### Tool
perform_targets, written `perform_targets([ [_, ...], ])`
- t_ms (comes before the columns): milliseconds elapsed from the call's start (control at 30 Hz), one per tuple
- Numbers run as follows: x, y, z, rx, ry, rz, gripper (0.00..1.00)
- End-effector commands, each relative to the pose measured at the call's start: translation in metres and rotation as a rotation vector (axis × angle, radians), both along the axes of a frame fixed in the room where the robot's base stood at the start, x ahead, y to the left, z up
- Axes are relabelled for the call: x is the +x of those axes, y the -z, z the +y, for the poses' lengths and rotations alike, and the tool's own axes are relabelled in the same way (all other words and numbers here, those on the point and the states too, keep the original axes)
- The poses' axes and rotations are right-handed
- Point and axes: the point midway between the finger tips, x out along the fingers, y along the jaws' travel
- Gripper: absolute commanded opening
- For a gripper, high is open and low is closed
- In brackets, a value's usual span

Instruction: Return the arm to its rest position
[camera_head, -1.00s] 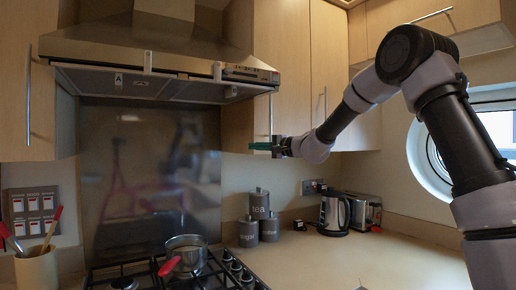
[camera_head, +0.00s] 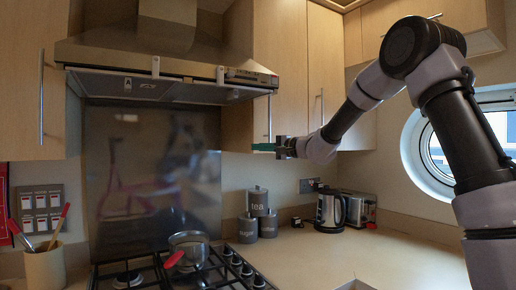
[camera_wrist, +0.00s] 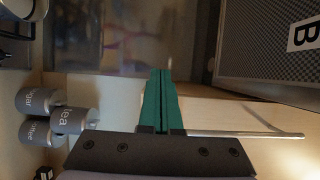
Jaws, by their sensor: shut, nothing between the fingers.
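My gripper (camera_head: 262,147) shows in the head view at the end of my raised arm, in front of the wall cupboard beside the cooker hood. Its green fingers point left. In the wrist view my gripper (camera_wrist: 160,72) has its two green fingers pressed together with nothing between them. A cupboard handle (camera_wrist: 250,134) lies behind the fingers in the wrist view; I cannot tell how far it is from them.
The cooker hood (camera_head: 170,82) hangs left of my gripper. Below are a hob with a pot (camera_head: 189,246), grey canisters (camera_head: 258,200), a kettle (camera_head: 331,212) and a toaster (camera_head: 361,210). The right worktop (camera_head: 400,260) is mostly clear. A round window (camera_head: 430,165) is behind my arm.

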Motion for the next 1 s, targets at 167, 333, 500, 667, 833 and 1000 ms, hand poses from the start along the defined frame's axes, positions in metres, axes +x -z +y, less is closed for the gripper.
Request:
perform_targets([
  [167,-0.032,-0.002,0.005,0.000,-0.002,-0.001,0.00],
  [333,-0.058,-0.002,0.009,0.001,-0.001,-0.002,0.00],
  [500,-0.069,-0.002,0.011,0.001,0.000,-0.003,0.00],
  [667,-0.076,-0.004,0.009,-0.011,-0.009,-0.008,0.00],
  [833,-0.121,-0.014,-0.014,-0.133,-0.077,-0.022,0.00],
  [1000,-0.195,-0.007,-0.068,-0.383,-0.135,-0.010,0.00],
])
